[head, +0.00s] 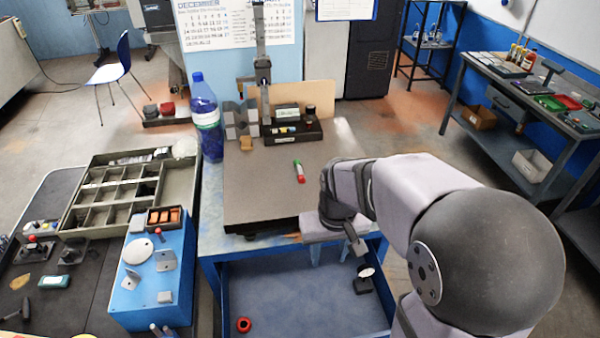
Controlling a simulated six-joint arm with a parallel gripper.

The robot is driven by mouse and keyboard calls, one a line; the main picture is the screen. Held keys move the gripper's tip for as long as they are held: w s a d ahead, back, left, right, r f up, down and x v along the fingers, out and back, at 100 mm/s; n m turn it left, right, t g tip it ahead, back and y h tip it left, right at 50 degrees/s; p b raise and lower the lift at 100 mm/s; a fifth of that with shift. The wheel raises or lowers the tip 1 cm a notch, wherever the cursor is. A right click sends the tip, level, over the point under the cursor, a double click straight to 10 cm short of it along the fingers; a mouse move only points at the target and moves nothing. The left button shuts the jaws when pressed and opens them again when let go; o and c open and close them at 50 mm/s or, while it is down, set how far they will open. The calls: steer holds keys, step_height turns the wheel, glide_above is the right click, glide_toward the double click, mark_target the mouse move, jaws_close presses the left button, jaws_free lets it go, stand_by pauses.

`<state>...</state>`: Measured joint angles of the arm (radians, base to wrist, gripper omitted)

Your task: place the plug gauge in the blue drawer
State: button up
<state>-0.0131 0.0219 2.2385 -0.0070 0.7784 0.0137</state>
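The plug gauge (299,170), a short rod with green and red ends and a pale middle, lies on the dark surface plate (262,195), right of its middle. The blue drawer (290,290) is pulled open below the front of the bench. My arm reaches in from the right. My gripper (355,241) hangs near the plate's front right corner, above the drawer's right part and apart from the gauge. Its fingers are largely hidden by my wrist, so I cannot tell how far they are open.
A red ring (243,325) lies in the drawer's front left. A dark piece with a pale disc (366,272) shows at its right. A blue bottle (207,118), a height stand (263,90) and a gauge box (290,130) stand behind. A blue box (155,270) and compartment tray (130,190) are left.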

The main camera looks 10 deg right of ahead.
mark_target(299, 169)
steer(key=w+r+t, duration=0.1)
steer(key=w+r, duration=0.2)
steer(key=w, duration=0.5)
steer(key=w+a+r+t, duration=0.1)
steer(key=w+r, duration=0.2)
steer(key=w, duration=0.5)
steer(key=w+a+r+t, duration=0.1)
steer(key=w+r, duration=0.2)
steer(key=w, duration=0.5)
steer(key=shift+w+r, duration=0.1)
steer(key=shift+r, duration=0.2)
steer(key=shift+d+p+x, duration=0.15)
steer(key=shift+p+x, duration=0.75)
steer(key=shift+x, duration=0.55)
steer(key=shift+d+p+x, duration=0.1)
steer(key=shift+p+x, duration=0.75)
steer(key=shift+x, duration=0.6)
steer(key=shift+w+f, duration=0.25)
steer(key=shift+f, duration=0.45)
jaws_close()
